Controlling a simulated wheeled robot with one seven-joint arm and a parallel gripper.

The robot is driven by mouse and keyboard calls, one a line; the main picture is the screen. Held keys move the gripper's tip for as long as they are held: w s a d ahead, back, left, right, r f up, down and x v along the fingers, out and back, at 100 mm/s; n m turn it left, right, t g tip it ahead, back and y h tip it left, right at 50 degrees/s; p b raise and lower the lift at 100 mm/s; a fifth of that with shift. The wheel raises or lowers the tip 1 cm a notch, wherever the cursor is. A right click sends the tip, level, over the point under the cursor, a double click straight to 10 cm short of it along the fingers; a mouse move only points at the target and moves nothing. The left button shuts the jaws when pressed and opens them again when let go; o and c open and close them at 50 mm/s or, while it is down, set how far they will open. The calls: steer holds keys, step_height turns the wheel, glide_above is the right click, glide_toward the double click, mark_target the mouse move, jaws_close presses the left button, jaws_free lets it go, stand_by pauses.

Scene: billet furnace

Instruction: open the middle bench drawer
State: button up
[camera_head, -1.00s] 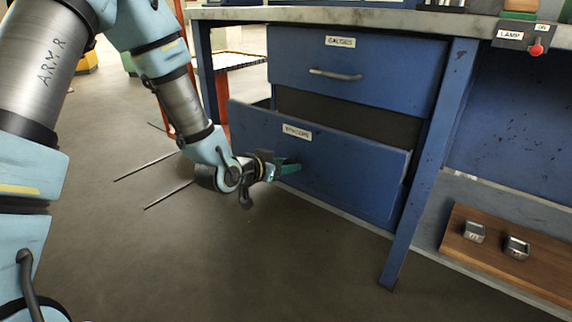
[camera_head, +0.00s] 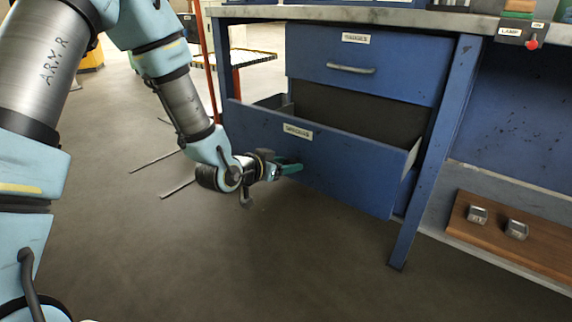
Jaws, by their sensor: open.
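The blue bench (camera_head: 456,130) holds an upper drawer (camera_head: 330,75) that is closed, with a label and a grey bar handle (camera_head: 350,69). Below it a labelled drawer (camera_head: 340,165) stands pulled out, its front well forward of the bench and its dark inside showing over the top edge. My gripper (camera_head: 292,169) is at the left half of this drawer's front, just below its label. Its green fingers are open and at the front's surface. That drawer's handle is hidden behind the fingers, so I cannot tell whether it lies between them.
A bench leg (camera_head: 430,165) stands right of the drawers. A wooden board (camera_head: 520,238) with two small metal blocks lies on the low shelf at right. A lamp switch (camera_head: 532,43) is on the bench edge. Floor in front is clear; thin rods (camera_head: 155,160) lie at left.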

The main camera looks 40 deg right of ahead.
steer(key=shift+o, duration=1.2)
steer(key=p+v, duration=0.2)
steer(key=v, duration=0.8)
steer(key=shift+a, duration=0.4)
steer(key=shift+r, duration=0.1)
